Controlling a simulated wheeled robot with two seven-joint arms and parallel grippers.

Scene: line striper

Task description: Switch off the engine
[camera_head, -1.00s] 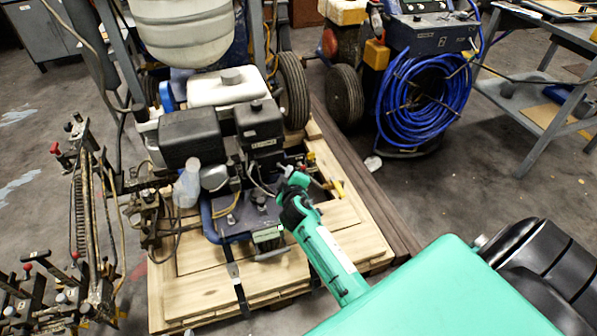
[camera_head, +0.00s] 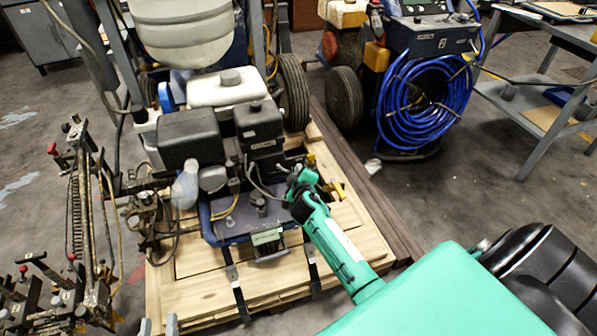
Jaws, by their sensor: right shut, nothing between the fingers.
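The engine (camera_head: 258,128) of the line striper has black covers and sits on a blue frame over a wooden pallet. My right arm is teal and comes in from the lower right. Its gripper (camera_head: 292,180) is at the right side of the engine, close to the small parts beside it. It is shut with nothing seen in it, and its tips are partly hidden among these parts. I cannot make out the engine switch. Two pale fingertips of my left gripper (camera_head: 158,326) show at the bottom edge, apart and empty, in front of the pallet.
The wooden pallet (camera_head: 205,297) has dark straps at its front. Levers and hoses (camera_head: 85,225) stand on the left. A second machine with a coiled blue hose (camera_head: 395,110) and a grey table (camera_head: 530,125) stand at the right.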

